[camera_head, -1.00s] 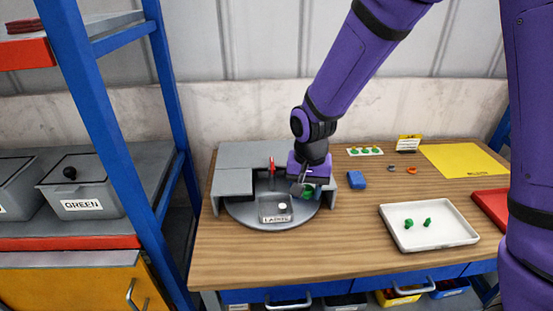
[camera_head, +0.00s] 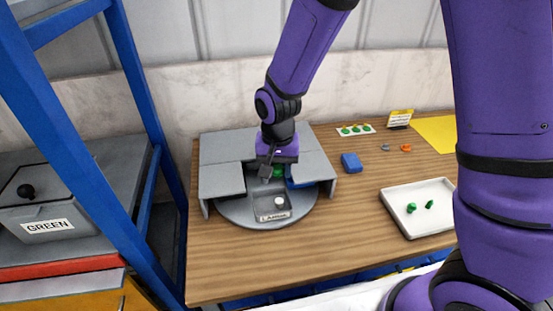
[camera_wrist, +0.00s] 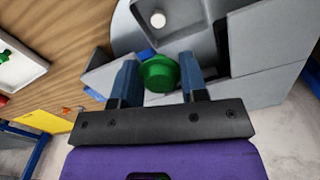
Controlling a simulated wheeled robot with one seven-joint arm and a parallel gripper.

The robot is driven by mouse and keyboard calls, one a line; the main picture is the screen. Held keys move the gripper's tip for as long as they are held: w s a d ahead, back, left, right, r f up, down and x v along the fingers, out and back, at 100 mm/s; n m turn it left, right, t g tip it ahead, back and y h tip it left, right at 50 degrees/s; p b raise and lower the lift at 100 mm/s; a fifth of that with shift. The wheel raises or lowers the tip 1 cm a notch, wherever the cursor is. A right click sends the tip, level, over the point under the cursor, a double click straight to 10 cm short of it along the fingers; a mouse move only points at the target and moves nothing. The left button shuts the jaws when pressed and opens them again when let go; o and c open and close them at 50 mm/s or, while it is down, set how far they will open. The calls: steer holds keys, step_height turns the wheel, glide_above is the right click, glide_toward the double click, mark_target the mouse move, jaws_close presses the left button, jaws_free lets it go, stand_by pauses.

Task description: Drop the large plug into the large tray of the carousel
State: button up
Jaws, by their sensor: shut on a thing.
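My gripper (camera_wrist: 158,78) is shut on a green plug (camera_wrist: 160,72), which sits between its two fingertips in the wrist view. In the head view the plug (camera_head: 278,172) shows partly behind a finger, over the back part of the round grey carousel (camera_head: 235,212). The large tray (camera_head: 268,207), labelled LARGE, faces the front of the carousel. A small white round thing (camera_head: 279,201) is in it, and it also shows in the wrist view (camera_wrist: 158,19). The plug is behind this tray in the head view; its height above the carousel is hard to tell.
Grey cover panels (camera_head: 222,181) flank the carousel at left, back and right. A blue part (camera_head: 298,184) shows beside the gripper. A blue block (camera_head: 351,163) and a white tray (camera_head: 397,201) with green pieces are to the right. Bare table lies in front.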

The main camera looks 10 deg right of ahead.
mark_target(278, 167)
steer(key=shift+f, duration=1.45)
steer(key=o, duration=1)
steer(key=shift+c, duration=0.2)
step_height(278, 167, up, 11)
steer(key=shift+f, duration=0.1)
